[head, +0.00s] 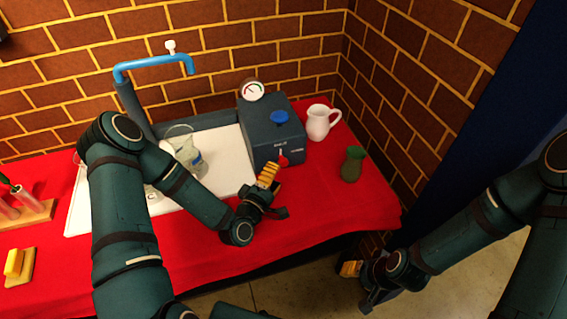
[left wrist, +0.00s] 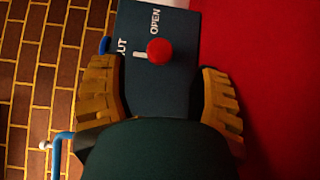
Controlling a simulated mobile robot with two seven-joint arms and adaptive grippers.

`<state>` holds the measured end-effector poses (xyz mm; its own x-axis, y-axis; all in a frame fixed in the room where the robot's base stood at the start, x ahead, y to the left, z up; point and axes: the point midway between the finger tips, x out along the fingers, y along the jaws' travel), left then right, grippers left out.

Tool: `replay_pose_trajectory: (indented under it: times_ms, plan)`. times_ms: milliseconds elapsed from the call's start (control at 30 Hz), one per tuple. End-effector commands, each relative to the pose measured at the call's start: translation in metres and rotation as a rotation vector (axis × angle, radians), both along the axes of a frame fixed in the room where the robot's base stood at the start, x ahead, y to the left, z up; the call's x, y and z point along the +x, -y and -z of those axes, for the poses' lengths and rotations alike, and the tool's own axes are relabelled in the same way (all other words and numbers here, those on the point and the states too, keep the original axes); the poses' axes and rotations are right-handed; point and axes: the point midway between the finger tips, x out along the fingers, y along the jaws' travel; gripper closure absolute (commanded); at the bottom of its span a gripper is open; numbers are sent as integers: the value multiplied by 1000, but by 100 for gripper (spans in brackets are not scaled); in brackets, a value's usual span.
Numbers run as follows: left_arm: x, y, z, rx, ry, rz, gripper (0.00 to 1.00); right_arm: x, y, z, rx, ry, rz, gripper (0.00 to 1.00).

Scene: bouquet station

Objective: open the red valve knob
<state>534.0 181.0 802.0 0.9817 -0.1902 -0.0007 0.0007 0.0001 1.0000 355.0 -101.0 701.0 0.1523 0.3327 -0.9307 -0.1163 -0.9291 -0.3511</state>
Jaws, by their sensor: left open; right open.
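The red valve knob (head: 283,161) is on the front face of a dark blue-grey box (head: 262,148) on the table. In the left wrist view the red knob (left wrist: 159,50) sits ahead of my gripper, between the lines of its fingers. A white pointer beside it lies toward the lettering ending in "UT", and "OPEN" is printed above. My left gripper (head: 268,174) is open just in front of the knob; in the wrist view its yellow fingers (left wrist: 165,88) are spread with nothing between them. My right gripper (head: 352,284) is open and empty, low off the table's front right edge.
A blue knob (head: 279,117) and a gauge (head: 252,91) top the box. A white pitcher (head: 319,122) and green vase (head: 352,164) stand to its right. A glass beaker (head: 184,150) and blue tap (head: 153,64) are left, near my left arm. The red cloth's front right is clear.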

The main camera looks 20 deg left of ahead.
Motion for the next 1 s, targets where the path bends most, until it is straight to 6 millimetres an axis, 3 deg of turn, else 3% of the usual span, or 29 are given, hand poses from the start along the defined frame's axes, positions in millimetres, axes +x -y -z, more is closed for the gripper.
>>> replay_pose_trajectory:
  times_ms: [100, 300, 767, 933, 1000]
  plan:
    - [22, 5, 0, 2, 4, 1, 38, 1, 0, 3, 0, 1, 0, 53]
    - [48, 10, 0, 1, 2, 1, 38, 1, 0, 6, 0, 3, 1, 53]
    - [57, 11, 0, 0, 0, 0, 36, 1, 0, 7, 0, 4, 1, 53]
    - [57, 11, 0, 0, 0, 0, 95, 1, 0, 7, 0, 4, 1, 53]
    - [57, 11, 0, 0, 0, 0, 100, 1, 0, 7, -1, 4, 0, 53]
